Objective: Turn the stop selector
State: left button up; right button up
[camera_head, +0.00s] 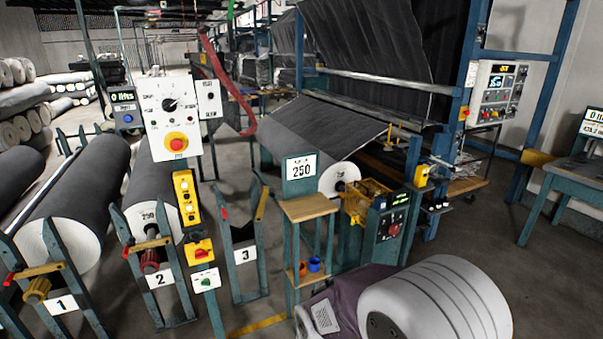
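A white control panel (171,119) stands on a post at the left. It carries a black rotary knob (170,104) with small labels around it, too small to read surely. The knob's white pointer mark is too small for me to tell its setting. Below the knob is a large red button (176,142) on a yellow base. A narrow white plate (208,99) with small markings is beside the panel.
A yellow button box (186,197) and smaller boxes are below the panel. Dark rolls (85,185) lie on numbered stands at left. A wooden-topped stand (308,207) is at the middle. Floor is free at right.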

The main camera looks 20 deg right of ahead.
aim_at(168, 104)
jog(key=i+j, duration=0.1)
jog(key=j, duration=0.3)
jog(key=i+j, duration=0.15)
jog(key=j, duration=0.25)
jog(key=i+j, duration=0.1)
jog(key=j, duration=0.3)
jog(key=i+j, duration=0.15)
jog(key=j, duration=0.3)
jog(key=i+j, duration=0.1)
jog(key=j, duration=0.3)
jog(key=i+j, duration=0.1)
jog(key=j, duration=0.3)
